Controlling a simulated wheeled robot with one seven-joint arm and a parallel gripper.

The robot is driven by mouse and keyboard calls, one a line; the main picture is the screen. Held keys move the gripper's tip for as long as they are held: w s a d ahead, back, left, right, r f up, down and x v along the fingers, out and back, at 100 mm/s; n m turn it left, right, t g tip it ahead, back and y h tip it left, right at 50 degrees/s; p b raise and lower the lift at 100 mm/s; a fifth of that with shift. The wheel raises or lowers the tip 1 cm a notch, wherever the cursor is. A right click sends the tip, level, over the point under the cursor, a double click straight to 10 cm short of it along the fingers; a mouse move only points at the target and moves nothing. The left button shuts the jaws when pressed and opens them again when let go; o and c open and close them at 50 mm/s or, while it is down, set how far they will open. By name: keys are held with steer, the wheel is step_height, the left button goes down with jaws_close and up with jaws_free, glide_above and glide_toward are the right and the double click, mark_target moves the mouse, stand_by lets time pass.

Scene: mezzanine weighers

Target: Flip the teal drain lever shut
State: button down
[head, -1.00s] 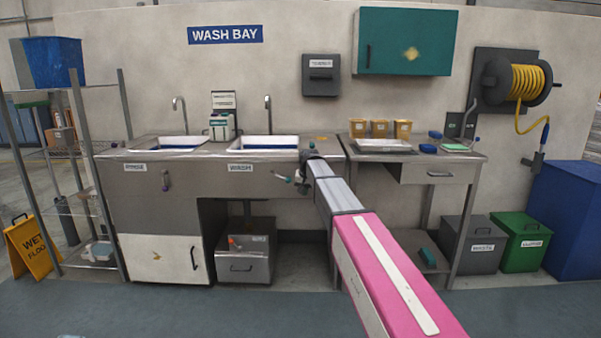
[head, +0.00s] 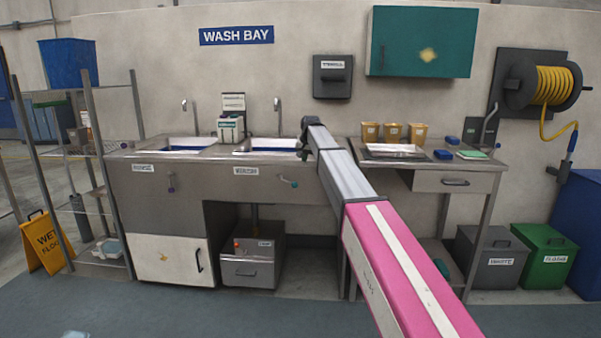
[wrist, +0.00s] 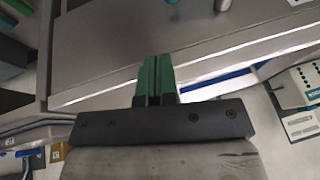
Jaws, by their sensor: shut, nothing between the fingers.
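The teal drain lever (head: 291,183) is on the steel front of the sink unit, right of the right-hand sink's label. It is small in the head view and slants slightly down to the right. My gripper (head: 303,152) is above and right of it, near the counter's front edge, apart from the lever. In the wrist view my gripper's green fingers (wrist: 157,78) are together with nothing between them. A teal piece (wrist: 173,2) at the top edge there looks like the lever's handle, mostly cut off.
The right sink (head: 268,145) and faucet (head: 278,108) are behind the counter edge. A side table (head: 400,165) with yellow tubs stands right. Floor in front is clear.

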glide_toward(298, 179)
steer(key=f, duration=0.6)
steer(key=shift+s+a, duration=0.35)
steer(key=shift+s, duration=0.05)
steer(key=shift+w+a+f, duration=0.15)
steer(key=shift+a+f, duration=0.15)
steer(key=shift+f, duration=0.2)
steer(key=shift+f, duration=0.15)
steer(key=shift+f+y, duration=0.2)
steer(key=shift+y, duration=0.2)
